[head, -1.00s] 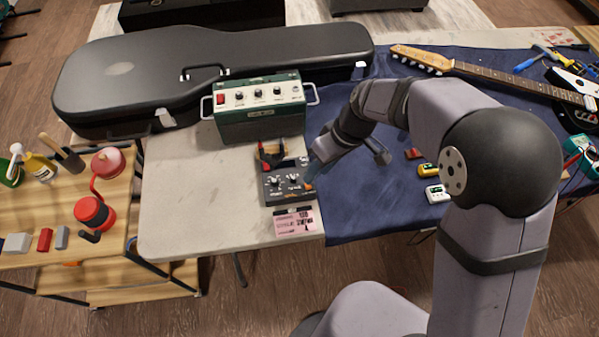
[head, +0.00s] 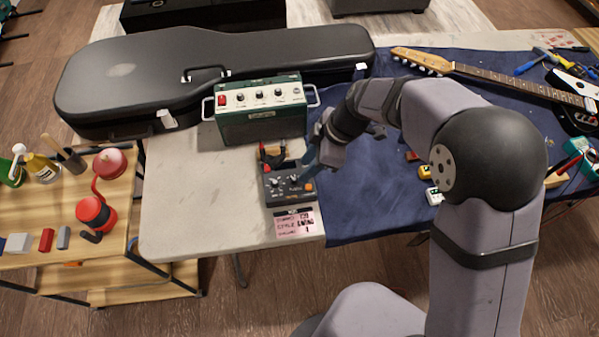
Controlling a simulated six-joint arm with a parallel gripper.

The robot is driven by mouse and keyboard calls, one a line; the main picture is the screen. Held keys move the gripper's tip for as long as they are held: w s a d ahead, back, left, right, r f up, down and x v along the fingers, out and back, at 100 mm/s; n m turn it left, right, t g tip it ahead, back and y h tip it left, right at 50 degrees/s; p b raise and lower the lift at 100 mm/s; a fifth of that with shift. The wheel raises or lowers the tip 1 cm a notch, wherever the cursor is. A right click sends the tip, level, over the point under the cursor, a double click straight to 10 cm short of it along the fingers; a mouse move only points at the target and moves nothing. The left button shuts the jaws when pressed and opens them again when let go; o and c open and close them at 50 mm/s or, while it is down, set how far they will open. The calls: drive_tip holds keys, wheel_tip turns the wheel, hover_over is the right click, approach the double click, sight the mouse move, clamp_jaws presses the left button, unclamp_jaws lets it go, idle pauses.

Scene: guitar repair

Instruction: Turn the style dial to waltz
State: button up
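A small dark box with knobs (head: 288,199) sits near the front right of the pale tabletop. Pale-marked knobs (head: 276,183) and an orange button (head: 309,187) show on its top. I cannot tell which knob is the style dial. A pink card or display (head: 296,223) in front of it has tiny text; one line seems to read STYLE, with a blurred word like SWING after it. My gripper (head: 308,162) is pointed down at the back right of the box, above or beside it. The fingers are small and overlap, so their opening and any contact are unclear.
A green amplifier (head: 262,125) stands behind the box, with a black guitar case (head: 200,75) at the back. A blue cloth (head: 370,210) lies to the right, with a guitar (head: 490,75) and small pedals. The pale tabletop (head: 195,190) is clear to the left.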

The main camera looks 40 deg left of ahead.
sight(296, 179)
drive_tip(key=shift+p+x, duration=0.55)
drive_tip(key=shift+x, duration=2.25)
drive_tip(key=shift+c, duration=0.5)
clamp_jaws()
